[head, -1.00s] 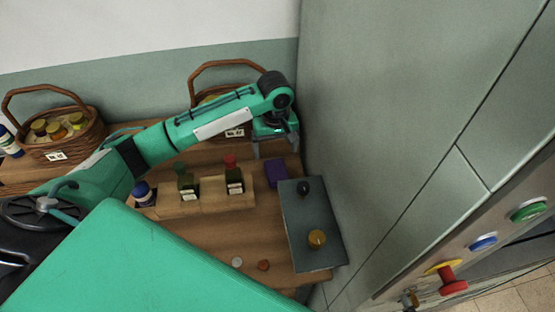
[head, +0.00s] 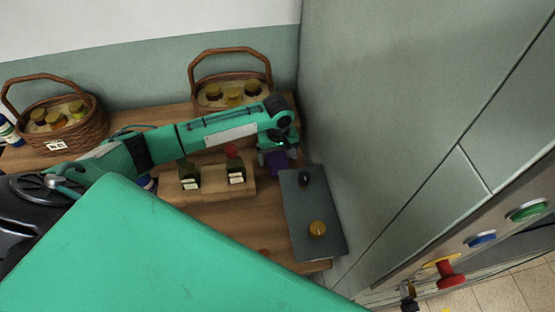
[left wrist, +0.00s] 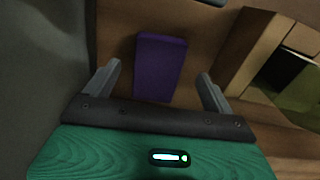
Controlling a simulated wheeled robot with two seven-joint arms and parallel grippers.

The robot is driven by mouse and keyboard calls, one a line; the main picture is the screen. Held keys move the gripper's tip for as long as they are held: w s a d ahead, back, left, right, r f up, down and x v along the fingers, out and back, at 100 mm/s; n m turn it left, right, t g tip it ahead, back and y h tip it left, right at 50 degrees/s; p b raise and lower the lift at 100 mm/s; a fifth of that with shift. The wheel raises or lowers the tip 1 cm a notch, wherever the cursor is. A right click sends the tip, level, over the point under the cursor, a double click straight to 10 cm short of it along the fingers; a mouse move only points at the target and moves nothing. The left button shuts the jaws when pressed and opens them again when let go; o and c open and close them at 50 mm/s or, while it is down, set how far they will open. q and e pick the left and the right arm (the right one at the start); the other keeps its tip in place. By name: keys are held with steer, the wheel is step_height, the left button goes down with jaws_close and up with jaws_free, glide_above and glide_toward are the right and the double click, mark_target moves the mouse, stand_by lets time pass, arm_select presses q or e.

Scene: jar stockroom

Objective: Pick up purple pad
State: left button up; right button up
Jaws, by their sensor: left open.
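The purple pad (left wrist: 160,68) lies on the wooden table in the left wrist view, between my two open fingers and beyond their tips. In the head view the purple pad (head: 279,160) is partly covered by my left gripper (head: 272,157), which sits right over it. In the left wrist view the left gripper (left wrist: 163,80) is open and empty, with a finger to each side of the pad. I cannot tell whether the fingers touch the table. My right gripper is not in view.
A wooden rack (head: 212,189) with bottles is to the left. Wicker baskets (head: 73,139) stand behind. A grey wall (head: 380,110) rises at right.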

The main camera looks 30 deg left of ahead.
mark_target(278, 163)
arm_select(q)
steer(key=shift+d+f+p, duration=0.1)
steer(key=shift+f+p, duration=0.35)
steer(key=shift+f, duration=1.45)
steer(key=c, duration=1.1)
steer(key=shift+o, duration=0.2)
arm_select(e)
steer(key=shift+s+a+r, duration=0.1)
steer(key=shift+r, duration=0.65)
arm_select(q)
steer(key=shift+r, duration=0.1)
